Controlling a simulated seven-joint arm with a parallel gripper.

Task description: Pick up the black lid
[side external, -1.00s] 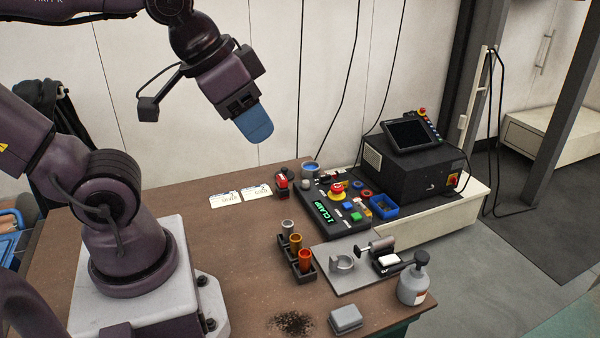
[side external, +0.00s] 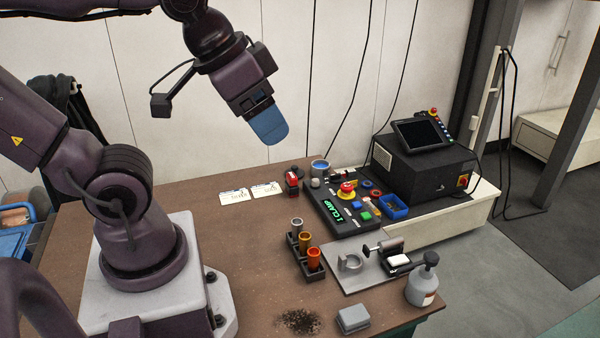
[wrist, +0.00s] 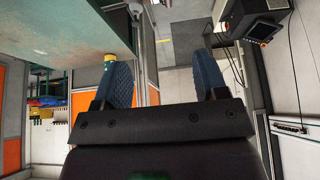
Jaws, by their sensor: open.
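My gripper (side external: 268,128) is raised high above the back of the bench, with its blue fingers angled downward. In the wrist view its two blue fingers (wrist: 162,80) stand wide apart with nothing between them. A small dark, round-topped thing (side external: 297,170) on the bench, behind a red and black device, may be the black lid; it is too small and partly hidden to be sure. My gripper is well above it and to its left in the picture. The wrist view shows no black lid that I can make out.
A blue-rimmed cup (side external: 319,167) stands beside the dark thing. The control panel (side external: 340,213), a rack (side external: 304,257) of coloured cups, a metal fixture plate (side external: 350,281), a bottle (side external: 421,290) and a grey box (side external: 352,319) crowd the right. Two cards (side external: 234,197) lie left; the bench between them and my base is clear.

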